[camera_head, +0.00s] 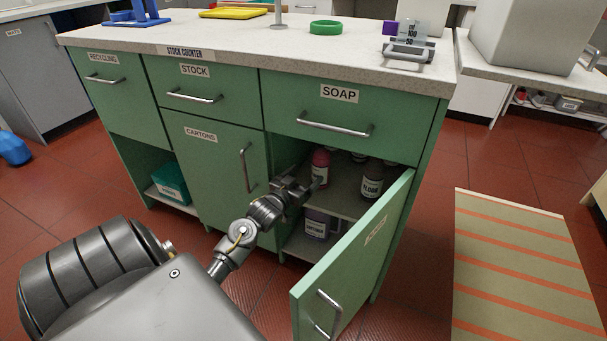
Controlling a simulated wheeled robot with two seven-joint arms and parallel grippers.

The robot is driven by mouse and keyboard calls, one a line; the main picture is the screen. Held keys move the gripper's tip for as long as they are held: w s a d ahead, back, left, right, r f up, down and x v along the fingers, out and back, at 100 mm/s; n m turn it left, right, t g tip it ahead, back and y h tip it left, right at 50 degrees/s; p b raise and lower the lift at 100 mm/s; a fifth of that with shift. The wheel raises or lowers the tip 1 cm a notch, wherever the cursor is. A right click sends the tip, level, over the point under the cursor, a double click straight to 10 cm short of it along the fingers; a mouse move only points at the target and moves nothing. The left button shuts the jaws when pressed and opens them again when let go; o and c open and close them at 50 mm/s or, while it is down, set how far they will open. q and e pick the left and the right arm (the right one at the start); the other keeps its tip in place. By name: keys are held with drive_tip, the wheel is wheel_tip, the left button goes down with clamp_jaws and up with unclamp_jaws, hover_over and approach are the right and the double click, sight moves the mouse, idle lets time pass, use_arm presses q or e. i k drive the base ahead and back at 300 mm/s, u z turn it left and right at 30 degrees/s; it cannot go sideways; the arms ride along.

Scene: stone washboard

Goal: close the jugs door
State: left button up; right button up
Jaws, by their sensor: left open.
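The jugs door (355,258) is a green cabinet door below the SOAP drawer. It stands wide open, swung out toward me on its right-hand side, with a metal bar handle (328,312) near its free edge. A small label on it is too slanted to read surely. My left gripper (313,182) is open at the cabinet opening, left of the door and apart from it. It is in front of a red bottle with a white cap (320,163) on the shelf; I cannot tell whether they touch. My right gripper is out of view.
A dark labelled bottle (372,182) stands on the shelf, and a purple-grey jug (318,225) sits below. The closed CARTONS door (215,170) and SOAP drawer (345,110) have bar handles. A striped mat (520,260) lies on open floor at right.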

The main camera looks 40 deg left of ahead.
sight(324, 304)
drive_tip(key=k, duration=1)
